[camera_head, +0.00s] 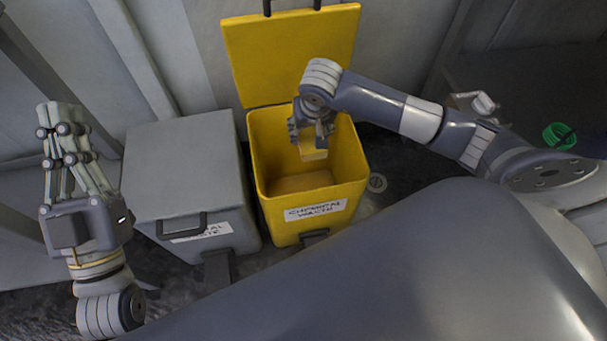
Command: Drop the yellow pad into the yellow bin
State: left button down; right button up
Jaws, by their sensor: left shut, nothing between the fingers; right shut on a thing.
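The yellow bin (263,214) stands in the middle with its lid (290,55) raised against the wall behind. A label on its front reads "chemical waste". My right gripper (312,142) is over the bin's opening, shut on the yellow pad (313,154). The pad hangs below the fingers, within the outline of the opening; its exact height against the rim is hard to tell. The fingers partly hide the pad. My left gripper (64,135) is at the far left, shut and empty, pointing up, away from the bin.
A grey bin (178,165) with its lid closed stands just left of the yellow bin. A green object (558,136) and a white object (482,104) are at the right. A grey wall is close behind the bins. A small round disc (377,183) lies right of the yellow bin.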

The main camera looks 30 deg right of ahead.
jog(key=o, duration=1)
jog(key=shift+o, duration=0.2)
jog(key=shift+r, duration=0.1)
jog(key=v, duration=1.1)
jog(key=shift+s+r, duration=0.25)
jog(key=shift+r, duration=0.15)
